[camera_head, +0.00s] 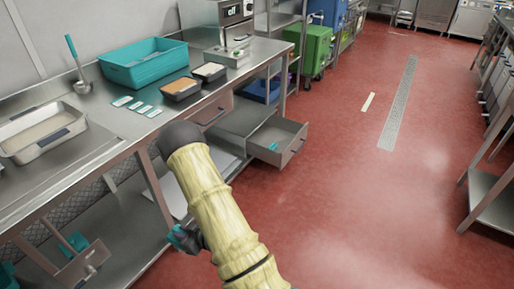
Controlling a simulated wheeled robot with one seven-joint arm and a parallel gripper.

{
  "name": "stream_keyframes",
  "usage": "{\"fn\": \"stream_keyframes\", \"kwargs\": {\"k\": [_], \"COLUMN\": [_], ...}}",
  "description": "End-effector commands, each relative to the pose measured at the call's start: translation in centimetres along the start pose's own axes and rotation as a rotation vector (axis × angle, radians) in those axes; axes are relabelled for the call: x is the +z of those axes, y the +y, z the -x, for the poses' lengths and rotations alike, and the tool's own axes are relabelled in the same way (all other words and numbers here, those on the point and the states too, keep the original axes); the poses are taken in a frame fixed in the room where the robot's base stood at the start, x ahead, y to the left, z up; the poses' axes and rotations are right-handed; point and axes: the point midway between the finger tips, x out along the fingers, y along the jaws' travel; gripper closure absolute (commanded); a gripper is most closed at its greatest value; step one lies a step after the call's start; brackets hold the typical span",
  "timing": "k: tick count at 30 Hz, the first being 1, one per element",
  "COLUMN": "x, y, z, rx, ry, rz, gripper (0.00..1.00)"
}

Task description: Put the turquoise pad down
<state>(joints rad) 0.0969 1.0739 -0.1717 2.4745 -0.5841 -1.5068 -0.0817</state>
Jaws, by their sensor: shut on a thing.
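My gripper (185,238) shows as a small dark shape beside my yellow-sleeved arm, below the worktop level. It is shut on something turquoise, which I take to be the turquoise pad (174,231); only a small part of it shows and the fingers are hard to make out. My arm hides much of the area around it. An open drawer (291,152) under the worktop holds another small turquoise piece (272,147).
The steel worktop (105,125) carries a turquoise tub (145,68), two food trays, several small labelled cards, a ladle (77,70) and a steel pan (40,130). A green bin (312,48) stands behind the open drawer. The red floor to the right is mostly clear.

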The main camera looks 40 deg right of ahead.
Motion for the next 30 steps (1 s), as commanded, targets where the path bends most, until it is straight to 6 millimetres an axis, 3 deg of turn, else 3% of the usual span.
{"fn": "stream_keyframes", "kwargs": {"k": [1,6,18,30], "x": [-1.0,-1.0,0.6,1.4], "y": [-0.1,0.0,-0.6,-0.6], "z": [0.4,0.0,1.2,1.2], "rx": [0.020,0.106,0.323,0.356], "ry": [-0.001,0.006,-0.009,-0.013], "rz": [-0.019,-0.070,-0.163,-0.171], "gripper": [1.00,1.00,1.00,1.00]}}
